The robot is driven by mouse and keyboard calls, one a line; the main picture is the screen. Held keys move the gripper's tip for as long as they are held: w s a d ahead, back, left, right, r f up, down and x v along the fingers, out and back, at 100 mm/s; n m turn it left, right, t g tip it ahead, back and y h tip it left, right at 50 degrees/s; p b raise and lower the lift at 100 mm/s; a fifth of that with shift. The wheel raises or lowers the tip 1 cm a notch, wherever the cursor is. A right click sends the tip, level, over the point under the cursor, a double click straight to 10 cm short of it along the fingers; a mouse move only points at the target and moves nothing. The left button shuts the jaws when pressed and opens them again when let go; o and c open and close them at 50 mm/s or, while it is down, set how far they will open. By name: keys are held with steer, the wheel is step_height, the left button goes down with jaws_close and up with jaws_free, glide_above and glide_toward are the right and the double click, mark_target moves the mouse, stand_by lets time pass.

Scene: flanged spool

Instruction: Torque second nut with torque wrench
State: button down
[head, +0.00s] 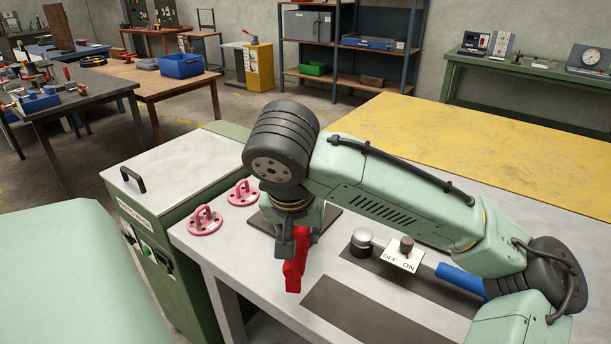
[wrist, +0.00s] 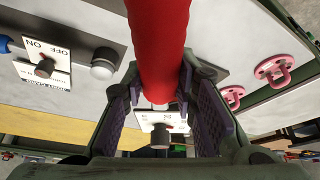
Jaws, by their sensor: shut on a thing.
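My gripper (head: 287,250) is shut on a red cylindrical thing (head: 294,272) above the front of the bench. In the wrist view the red thing (wrist: 160,45) stands between the purple-padded fingers and runs out of the top of the picture. I cannot tell whether it is the torque wrench's handle. A blue bar, perhaps another handle (head: 461,280), lies on the bench at the right, partly behind my arm. I cannot make out the nuts or the spool; my arm and the red thing cover much of that area.
Two pink ring-topped pieces (head: 205,221) (head: 242,192) lie at the bench's left edge. A white OFF/ON plate with a knob (head: 403,254) and a silver round post (head: 362,241) stand right of my gripper. A green cabinet (head: 150,235) adjoins the left side. Bare bench shows at front.

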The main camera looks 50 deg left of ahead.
steer(key=shift+w, duration=0.1)
steer(key=w+d+n, duration=0.2)
steer(key=w+d, duration=0.1)
steer(key=shift+w+d+g+y, duration=0.15)
steer(key=shift+w+g+y, duration=0.05)
steer(key=shift+g+y, duration=0.2)
steer(key=w+d+n, duration=0.1)
steer(key=w+n, duration=0.1)
steer(key=w+d, duration=0.1)
steer(key=w, duration=0.1)
steer(key=shift+d+n+g, duration=0.3)
steer(key=shift+n+g, duration=0.1)
steer(key=w, duration=0.1)
steer(key=w+d+n, duration=0.1)
steer(key=w, duration=0.1)
steer(key=w+n+g, duration=0.1)
steer(key=shift+w+d+y, duration=0.3)
steer(key=shift+d+y, duration=0.05)
steer(key=shift+y, duration=0.05)
